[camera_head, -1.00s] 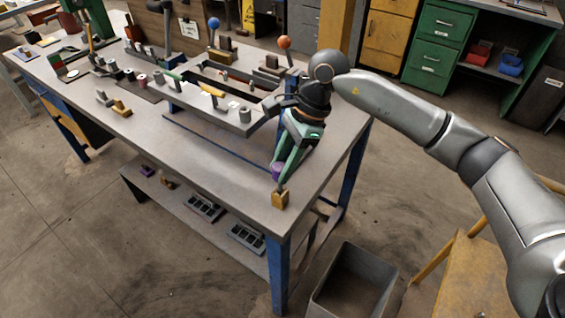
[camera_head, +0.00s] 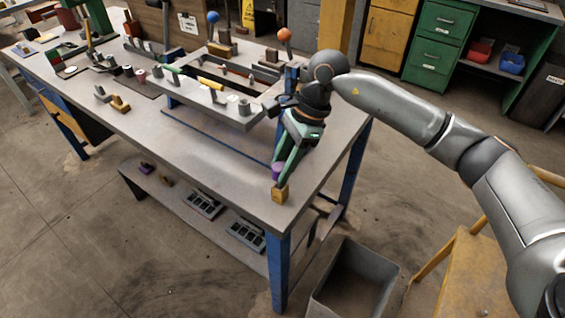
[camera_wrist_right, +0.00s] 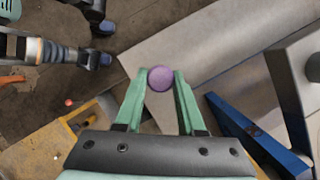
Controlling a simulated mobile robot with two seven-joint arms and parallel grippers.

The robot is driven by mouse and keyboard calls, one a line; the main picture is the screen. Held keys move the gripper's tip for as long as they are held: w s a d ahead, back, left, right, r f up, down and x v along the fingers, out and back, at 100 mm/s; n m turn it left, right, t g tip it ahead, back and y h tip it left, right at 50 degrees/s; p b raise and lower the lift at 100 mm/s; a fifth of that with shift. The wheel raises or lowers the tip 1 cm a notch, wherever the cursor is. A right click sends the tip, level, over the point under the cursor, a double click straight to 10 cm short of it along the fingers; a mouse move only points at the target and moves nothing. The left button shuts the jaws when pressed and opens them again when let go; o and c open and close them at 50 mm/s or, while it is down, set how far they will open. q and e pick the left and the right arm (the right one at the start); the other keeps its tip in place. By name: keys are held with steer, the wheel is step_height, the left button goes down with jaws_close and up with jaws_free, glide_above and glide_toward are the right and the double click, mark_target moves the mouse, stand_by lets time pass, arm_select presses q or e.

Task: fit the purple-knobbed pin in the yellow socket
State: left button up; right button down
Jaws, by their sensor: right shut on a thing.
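The yellow socket (camera_head: 280,194) is a small block at the near corner of the workbench. My right gripper (camera_head: 279,169) is shut on the purple-knobbed pin (camera_head: 277,171), just above the socket. In the right wrist view, the round purple knob (camera_wrist_right: 161,78) sits between the green fingertips of the right gripper (camera_wrist_right: 161,80). The knob and fingers hide the socket there. The pin's shaft is too small to make out, so I cannot tell whether its tip is in the socket. My left gripper is out of view.
The workbench (camera_head: 210,150) has clear room left of the socket. A grey raised fixture (camera_head: 215,110) with several small parts stands farther back, near posts with a blue ball (camera_head: 212,16) and an orange ball (camera_head: 284,34). A grey bin (camera_head: 355,280) stands on the floor.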

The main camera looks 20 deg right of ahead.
steer(key=shift+f+b, duration=1.25)
steer(key=shift+f, duration=0.3)
steer(key=shift+c, duration=2.2)
jaws_free()
steer(key=shift+r, duration=0.15)
steer(key=v, duration=1.2)
steer(key=shift+d, duration=0.15)
steer(key=shift+r, duration=0.1)
steer(key=shift+s, duration=0.1)
